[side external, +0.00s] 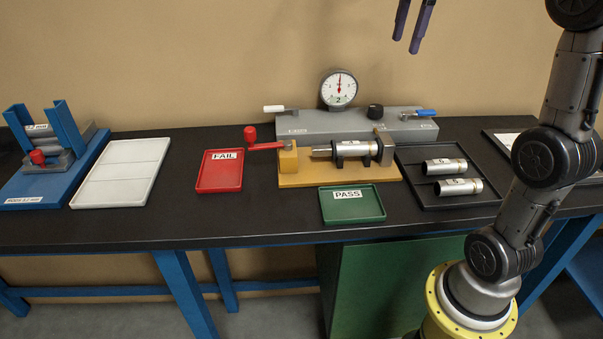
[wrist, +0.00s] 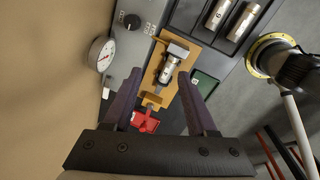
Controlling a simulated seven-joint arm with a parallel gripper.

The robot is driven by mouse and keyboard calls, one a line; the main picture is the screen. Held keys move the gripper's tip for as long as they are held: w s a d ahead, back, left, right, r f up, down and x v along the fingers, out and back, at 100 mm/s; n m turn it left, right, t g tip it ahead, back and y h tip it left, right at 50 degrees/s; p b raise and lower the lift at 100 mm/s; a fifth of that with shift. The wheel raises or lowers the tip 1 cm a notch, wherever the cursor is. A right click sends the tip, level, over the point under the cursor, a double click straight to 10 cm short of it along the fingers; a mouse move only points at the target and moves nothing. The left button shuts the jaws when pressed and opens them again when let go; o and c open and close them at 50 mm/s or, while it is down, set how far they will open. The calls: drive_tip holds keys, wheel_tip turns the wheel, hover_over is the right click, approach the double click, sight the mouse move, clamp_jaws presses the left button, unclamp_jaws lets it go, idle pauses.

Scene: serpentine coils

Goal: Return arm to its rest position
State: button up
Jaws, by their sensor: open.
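My gripper (side external: 413,22) is at the top of the side external view, high above the bench, with its two dark fingers apart and nothing between them. In the wrist view my gripper (wrist: 163,108) also shows open and empty, pointing down toward the fixture from above. The rest of the hand is out of the side external frame. My arm rises at the right of that view.
The black bench (side external: 240,222) carries a tan fixture (side external: 300,180) holding a metal cylinder, a grey gauge unit (side external: 300,122), a red FAIL tray (side external: 219,173), a green PASS tray (side external: 352,208), a black tray (side external: 420,196) with two cylinders, a white tray (side external: 120,172) and a blue rack (side external: 60,185).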

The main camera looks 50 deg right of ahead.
drive_tip(key=s+a+f+m+t, duration=0.1)
drive_tip(key=s+a+f, duration=0.1)
drive_tip(key=s+a, duration=0.35)
drive_tip(key=s+a+f+m+t, duration=0.1)
drive_tip(key=s+a, duration=0.1)
drive_tip(key=a, duration=0.7)
drive_tip(key=s+a+f+m+t, duration=0.1)
drive_tip(key=s+a+f+m, duration=0.1)
drive_tip(key=f+m, duration=0.3)
drive_tip(key=s+a+f+m+t+y, duration=0.1)
drive_tip(key=s+f+m, duration=0.3)
drive_tip(key=f, duration=0.4)
drive_tip(key=shift+s+a+f+m, duration=0.2)
drive_tip(key=shift+s+a+m, duration=0.15)
drive_tip(key=shift+a+m, duration=0.3)
drive_tip(key=shift+c, duration=0.3)
